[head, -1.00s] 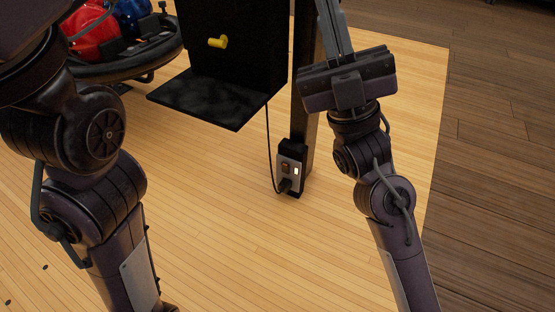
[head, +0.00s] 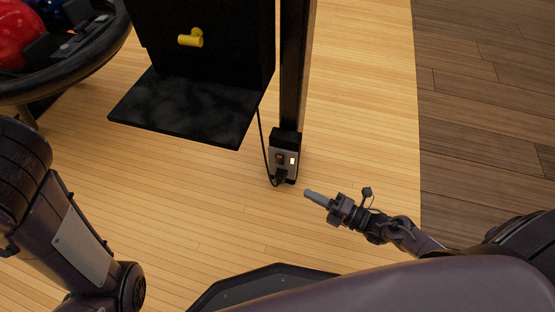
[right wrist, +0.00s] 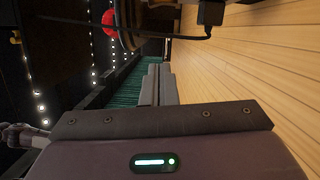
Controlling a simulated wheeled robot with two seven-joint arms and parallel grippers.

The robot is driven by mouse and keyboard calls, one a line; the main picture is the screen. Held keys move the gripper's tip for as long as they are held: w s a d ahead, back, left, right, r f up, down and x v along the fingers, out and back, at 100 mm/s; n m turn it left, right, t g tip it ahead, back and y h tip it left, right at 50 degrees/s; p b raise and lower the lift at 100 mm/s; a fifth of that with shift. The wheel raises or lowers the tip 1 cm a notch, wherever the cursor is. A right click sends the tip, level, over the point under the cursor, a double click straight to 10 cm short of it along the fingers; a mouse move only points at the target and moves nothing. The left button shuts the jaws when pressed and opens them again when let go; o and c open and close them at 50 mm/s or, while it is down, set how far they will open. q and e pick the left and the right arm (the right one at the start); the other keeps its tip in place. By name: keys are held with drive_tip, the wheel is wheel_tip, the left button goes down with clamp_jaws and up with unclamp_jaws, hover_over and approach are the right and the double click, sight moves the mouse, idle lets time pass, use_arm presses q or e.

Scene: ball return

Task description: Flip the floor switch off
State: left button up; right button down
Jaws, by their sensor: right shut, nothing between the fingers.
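The floor switch (head: 284,158) is a small grey-faced box low on a black post. It has an orange-red rocker and a lit pale rocker or lamp, with a black plug below. My right gripper (head: 308,192) is shut and empty, just right of and below the box, apart from it in the picture. In the right wrist view its closed fingers (right wrist: 158,85) point forward, and a black plug with its cable (right wrist: 210,12) shows at the top edge. My left arm shows at the left of the head view, but its gripper is not in view.
A black machine with a yellow knob (head: 191,38) and a black shelf (head: 185,106) stands left of the post (head: 294,70). A rack (head: 100,68) with balls is at the upper left. Pale wood floor (head: 350,130) is clear right of the box.

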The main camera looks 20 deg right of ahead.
sight(280, 160)
drive_tip(key=w+a+b, duration=0.2)
drive_tip(key=w+b, duration=0.1)
drive_tip(key=w, duration=0.2)
drive_tip(key=w+a+r+b, duration=0.1)
drive_tip(key=w+a+b, duration=0.1)
drive_tip(key=w+b, duration=0.2)
drive_tip(key=shift+w+a, duration=0.25)
drive_tip(key=shift+w, duration=0.65)
